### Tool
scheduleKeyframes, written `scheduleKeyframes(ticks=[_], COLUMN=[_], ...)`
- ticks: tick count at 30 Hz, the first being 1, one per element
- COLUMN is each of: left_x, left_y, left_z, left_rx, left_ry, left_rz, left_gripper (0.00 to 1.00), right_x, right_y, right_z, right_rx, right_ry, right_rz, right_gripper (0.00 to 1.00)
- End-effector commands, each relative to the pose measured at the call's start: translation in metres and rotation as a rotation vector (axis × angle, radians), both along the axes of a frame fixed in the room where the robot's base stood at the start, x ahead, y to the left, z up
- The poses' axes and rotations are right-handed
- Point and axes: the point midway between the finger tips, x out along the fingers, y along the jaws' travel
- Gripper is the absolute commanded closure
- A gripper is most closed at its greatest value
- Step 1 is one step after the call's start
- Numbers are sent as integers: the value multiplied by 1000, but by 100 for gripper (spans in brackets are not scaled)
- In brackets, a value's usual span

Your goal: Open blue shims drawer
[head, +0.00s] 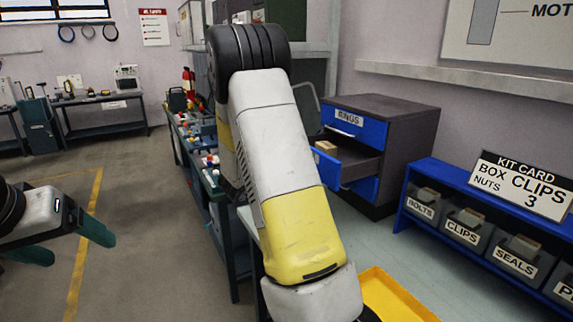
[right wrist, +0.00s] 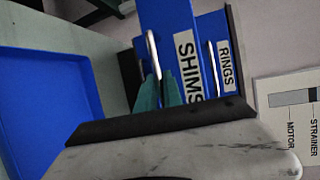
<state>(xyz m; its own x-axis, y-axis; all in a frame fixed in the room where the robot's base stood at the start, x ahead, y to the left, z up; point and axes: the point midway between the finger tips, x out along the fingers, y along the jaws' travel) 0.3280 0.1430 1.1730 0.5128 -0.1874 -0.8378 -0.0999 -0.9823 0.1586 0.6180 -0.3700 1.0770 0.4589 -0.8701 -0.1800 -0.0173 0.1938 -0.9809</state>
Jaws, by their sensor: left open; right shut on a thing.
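The drawer cabinet (head: 405,125) stands on the bench, with a closed blue RINGS drawer (head: 355,127) on top. Below it, a blue-fronted drawer (head: 327,168) is pulled out, with a tan item (head: 326,147) inside. In the right wrist view the blue SHIMS drawer front (right wrist: 162,25) stands out from the RINGS front (right wrist: 228,70). My right gripper (right wrist: 158,92) has its teal fingers shut on the pale SHIMS handle (right wrist: 152,52); my arm hides this gripper in the head view. My left gripper (head: 70,245) is open and empty over the floor at the left.
A blue shelf (head: 433,235) with labelled bins for bolts, clips and seals stands at the right, with a kit card (head: 522,185) on it. A yellow tray (head: 400,297) lies at the front. A blue tray (right wrist: 45,100) shows in the right wrist view. The floor at left is clear.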

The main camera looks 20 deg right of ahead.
Motion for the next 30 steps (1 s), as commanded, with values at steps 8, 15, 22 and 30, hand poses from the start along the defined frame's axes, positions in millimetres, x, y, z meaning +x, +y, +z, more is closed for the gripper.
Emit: scheduleKeyframes(ticks=[8,15,22,30], left_x=[0,0,0,0], left_y=[0,0,0,0], left_z=[0,0,0,0], left_rx=[0,0,0,0], left_ry=[0,0,0,0], left_rz=[0,0,0,0], left_gripper=[21,21,21,21], right_x=[-3,-3,-3,-3], right_y=[26,29,29,29], right_z=[-1,-2,-1,-1], right_rx=[2,2,2,1], right_ry=[2,3,3,1], right_rz=[-1,-3,-2,-1], right_gripper=[100,100,81,68])
